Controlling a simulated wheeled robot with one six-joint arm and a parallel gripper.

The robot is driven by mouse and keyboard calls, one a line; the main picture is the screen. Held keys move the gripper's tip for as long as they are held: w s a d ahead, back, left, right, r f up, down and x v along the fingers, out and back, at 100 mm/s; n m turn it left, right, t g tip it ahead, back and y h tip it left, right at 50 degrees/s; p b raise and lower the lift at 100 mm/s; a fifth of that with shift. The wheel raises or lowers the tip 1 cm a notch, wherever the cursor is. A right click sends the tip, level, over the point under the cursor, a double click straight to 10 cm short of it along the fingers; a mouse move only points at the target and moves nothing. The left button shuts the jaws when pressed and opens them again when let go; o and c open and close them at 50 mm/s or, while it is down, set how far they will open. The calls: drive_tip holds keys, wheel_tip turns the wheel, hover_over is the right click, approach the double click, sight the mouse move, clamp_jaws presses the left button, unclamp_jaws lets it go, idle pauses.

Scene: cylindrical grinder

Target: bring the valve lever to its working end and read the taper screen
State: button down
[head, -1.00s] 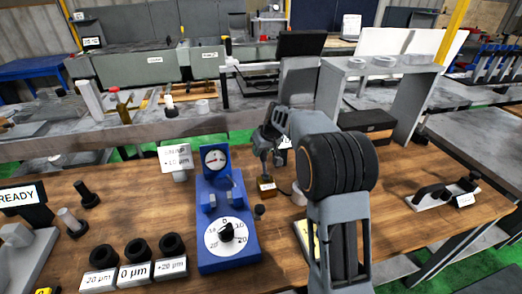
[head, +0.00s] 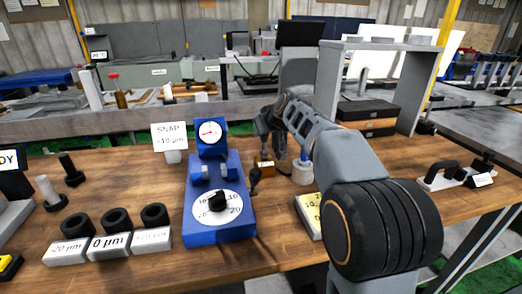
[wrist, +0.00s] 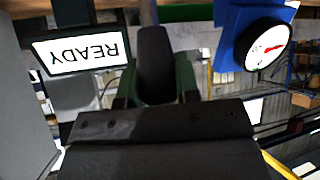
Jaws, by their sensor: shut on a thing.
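The valve shows in the head view as a small brass block (head: 264,164) with a label, on the wooden bench right of the blue gauge stand. My gripper (head: 268,128) is just above it, seen from behind and partly hidden by its own wrist. In the wrist view my gripper (wrist: 155,98) is shut on a dark upright piece, the valve lever (wrist: 155,62). The lever's angle is hard to judge. A white screen (wrist: 82,50) reads READY, upside down in the wrist view; only its edge (head: 8,160) shows at the head view's left.
The blue gauge stand (head: 236,222) with its red-needle dial (head: 210,132) is close left of my gripper. Black rings (head: 115,219) with labelled blocks stand front left. A white pot (head: 302,174) is close right. A grey shelf (head: 432,80) stands behind right.

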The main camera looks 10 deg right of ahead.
drive_tip(key=s+t+b, duration=0.1)
drive_tip(key=b, duration=0.5)
drive_tip(key=s+f+t+b, duration=0.1)
drive_tip(key=s+t+b, duration=0.1)
drive_tip(key=b, duration=0.4)
drive_tip(key=shift+s+n, duration=0.15)
drive_tip(key=shift+n, duration=0.15)
drive_tip(key=shift+r+t, duration=0.15)
drive_tip(key=shift+t, duration=0.15)
drive_tip(key=c, duration=0.8)
unclamp_jaws()
drive_tip(key=shift+c, duration=0.2)
drive_tip(key=shift+s, duration=0.1)
drive_tip(key=v, duration=1.3)
drive_tip(key=shift+s+d+p, duration=0.2)
drive_tip(key=shift+s+p, duration=0.1)
drive_tip(key=shift+p, duration=0.05)
drive_tip(key=shift+r, duration=0.1)
